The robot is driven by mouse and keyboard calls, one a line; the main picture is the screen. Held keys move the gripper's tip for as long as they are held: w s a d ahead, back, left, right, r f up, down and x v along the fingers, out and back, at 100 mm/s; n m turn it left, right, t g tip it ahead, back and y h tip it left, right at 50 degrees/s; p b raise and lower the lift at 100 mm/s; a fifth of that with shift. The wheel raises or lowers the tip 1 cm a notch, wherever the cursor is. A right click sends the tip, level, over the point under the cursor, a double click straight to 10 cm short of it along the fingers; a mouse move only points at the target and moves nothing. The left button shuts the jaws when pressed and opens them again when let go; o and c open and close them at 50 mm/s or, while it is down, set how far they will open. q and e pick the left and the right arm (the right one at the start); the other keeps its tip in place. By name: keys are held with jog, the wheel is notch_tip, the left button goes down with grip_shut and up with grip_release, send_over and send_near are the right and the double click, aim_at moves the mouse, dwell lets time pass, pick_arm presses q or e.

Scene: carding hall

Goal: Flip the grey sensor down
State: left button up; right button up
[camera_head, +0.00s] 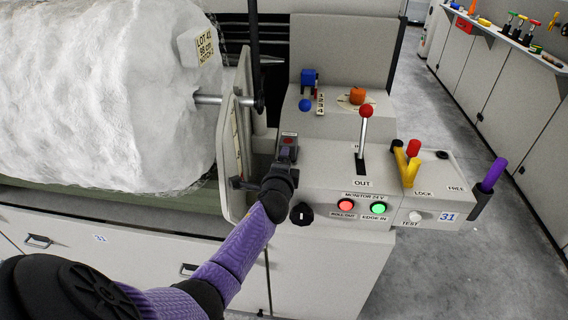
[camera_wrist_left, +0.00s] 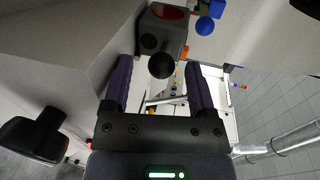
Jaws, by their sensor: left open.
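The grey sensor (camera_head: 289,138) is a small grey box with a red round face, at the left end of the grey control console (camera_head: 325,185). Part of it is hidden behind my left gripper (camera_head: 286,158) in the head view. In the left wrist view the sensor (camera_wrist_left: 178,22) is at top centre, its red face at the top edge, with a black ball (camera_wrist_left: 160,66) in front of it. My left gripper (camera_wrist_left: 160,85) is open, its two dark fingers apart below the sensor; the ball appears between their tips. I cannot tell whether they touch it. My right gripper is not visible.
A large white fibre roll (camera_head: 100,90) fills the left, beside an upright grey plate (camera_head: 233,150). The console carries a red-topped lever (camera_head: 364,125), a yellow lever (camera_head: 405,165), a black knob (camera_head: 301,214) and a blue knob (camera_head: 305,104). The floor at right is clear.

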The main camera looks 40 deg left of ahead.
pick_arm(q)
jog(key=shift+s+d+r, duration=0.15)
jog(key=shift+s, duration=0.1)
jog(key=p+v, duration=0.3)
jog(key=v, duration=0.6)
jog(key=shift+s+p, duration=0.15)
jog(key=shift+p, duration=0.2)
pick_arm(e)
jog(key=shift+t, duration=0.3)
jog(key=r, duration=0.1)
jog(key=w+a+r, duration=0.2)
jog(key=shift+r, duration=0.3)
